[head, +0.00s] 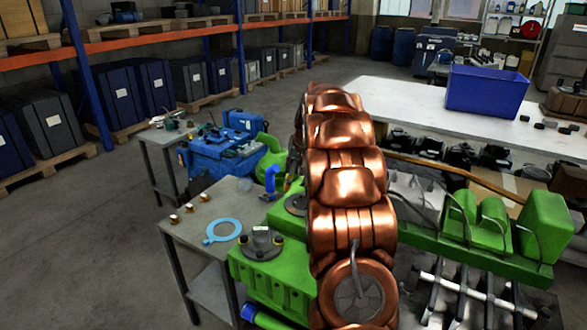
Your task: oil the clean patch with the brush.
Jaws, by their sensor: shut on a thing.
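My copper-coloured arm fills the middle of the head view and hides much of what lies behind it. My gripper is not in view, and neither is a brush. I cannot make out a clean patch. A green diesel engine (270,284) stands at the centre and right, partly behind my arm. A dark grey round-topped part (261,243) sits on its left green block. Green covers (545,228) with dark curved pipes stand on its right side.
A white bench (400,97) behind carries a blue bin (486,90). Racks with dark crates (47,122) line the left wall. The left floor is clear.

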